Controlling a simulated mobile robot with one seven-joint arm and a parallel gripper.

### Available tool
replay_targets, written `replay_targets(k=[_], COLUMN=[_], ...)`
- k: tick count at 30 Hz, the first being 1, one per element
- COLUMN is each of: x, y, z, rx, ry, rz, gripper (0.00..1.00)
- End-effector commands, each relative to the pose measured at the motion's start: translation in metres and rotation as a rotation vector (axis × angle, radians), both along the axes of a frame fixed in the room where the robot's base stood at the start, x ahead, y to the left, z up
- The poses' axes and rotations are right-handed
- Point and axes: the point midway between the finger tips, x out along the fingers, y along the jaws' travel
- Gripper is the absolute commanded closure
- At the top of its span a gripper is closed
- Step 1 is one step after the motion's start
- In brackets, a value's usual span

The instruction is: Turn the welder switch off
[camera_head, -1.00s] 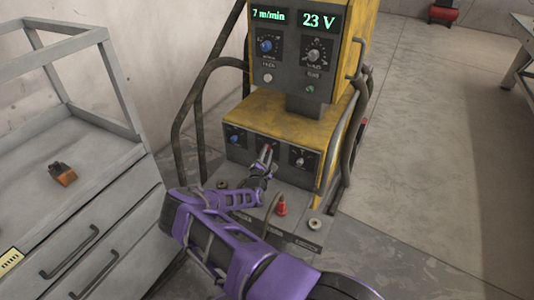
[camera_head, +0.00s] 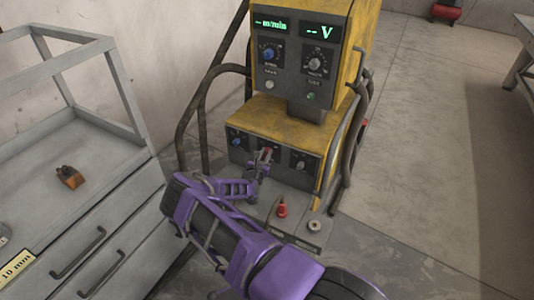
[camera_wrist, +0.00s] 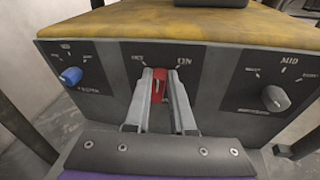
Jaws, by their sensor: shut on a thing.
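The yellow and dark grey welder (camera_head: 285,135) stands in the middle of the head view. Its red switch (camera_wrist: 160,84) is on the lower front panel, between an OFF mark on the left and an ON mark on the right. My gripper (camera_head: 262,160) reaches the panel from the front. In the wrist view its two fingers (camera_wrist: 160,95) are shut on the red switch, one on each side. The fingers hide part of the switch, so its exact tilt is hard to tell. The welder's displays (camera_head: 297,29) show dashes before "m/min" and "V".
A blue knob (camera_wrist: 71,76) sits left of the switch and a grey knob (camera_wrist: 275,98) right of it. A red connector (camera_head: 282,208) stands on the ledge below. A grey drawer cabinet (camera_head: 105,215) is at left.

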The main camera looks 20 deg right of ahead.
Motion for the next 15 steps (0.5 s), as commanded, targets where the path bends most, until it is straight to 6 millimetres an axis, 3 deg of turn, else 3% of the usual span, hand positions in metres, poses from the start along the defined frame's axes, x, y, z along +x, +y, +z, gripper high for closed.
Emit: replay_targets(k=[15], x=[0.0107], y=[0.0082], z=[-0.0021], rx=[-0.296], ry=[0.38], rz=[0.0], gripper=[1.0])
